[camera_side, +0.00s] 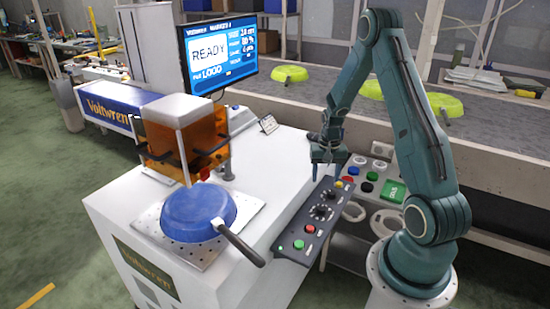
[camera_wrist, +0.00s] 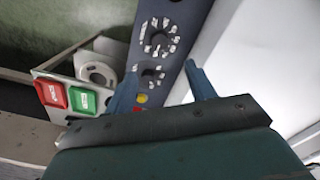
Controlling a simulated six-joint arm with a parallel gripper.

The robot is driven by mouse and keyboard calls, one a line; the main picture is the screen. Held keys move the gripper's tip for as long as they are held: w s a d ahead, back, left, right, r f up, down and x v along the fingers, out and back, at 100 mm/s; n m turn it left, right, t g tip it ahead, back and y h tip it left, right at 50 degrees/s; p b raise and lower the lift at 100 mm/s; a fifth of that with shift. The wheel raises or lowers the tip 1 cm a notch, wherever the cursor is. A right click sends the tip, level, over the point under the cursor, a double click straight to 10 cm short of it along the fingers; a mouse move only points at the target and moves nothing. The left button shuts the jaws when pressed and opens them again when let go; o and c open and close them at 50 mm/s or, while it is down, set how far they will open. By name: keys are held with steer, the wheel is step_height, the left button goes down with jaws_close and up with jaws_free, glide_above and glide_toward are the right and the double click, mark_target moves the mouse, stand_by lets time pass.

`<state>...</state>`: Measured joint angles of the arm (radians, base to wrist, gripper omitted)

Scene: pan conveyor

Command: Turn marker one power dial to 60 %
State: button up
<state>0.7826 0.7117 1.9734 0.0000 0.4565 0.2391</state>
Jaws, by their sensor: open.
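The dark control panel (camera_side: 287,245) lies along the right edge of the white machine top. It carries two black dials, a nearer one (camera_side: 322,211) and a farther one (camera_side: 331,194), both also in the wrist view (camera_wrist: 158,37) (camera_wrist: 148,75). Their labels are too small to read, so I cannot tell which is the marker one power dial or where it points. My gripper (camera_side: 327,173) is open and empty, pointing down above the panel's far end. In the wrist view its fingers (camera_wrist: 163,68) are spread, apart from the dials.
A blue pan (camera_side: 195,212) sits on a perforated plate under an orange-windowed box (camera_side: 160,140). A screen (camera_side: 215,55) reads READY. Green pans lie on the conveyor (camera_side: 330,92) behind.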

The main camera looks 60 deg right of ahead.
mark_target(322, 208)
steer(key=shift+f, duration=6.55)
steer(key=shift+c, duration=0.2)
steer(key=c, duration=0.9)
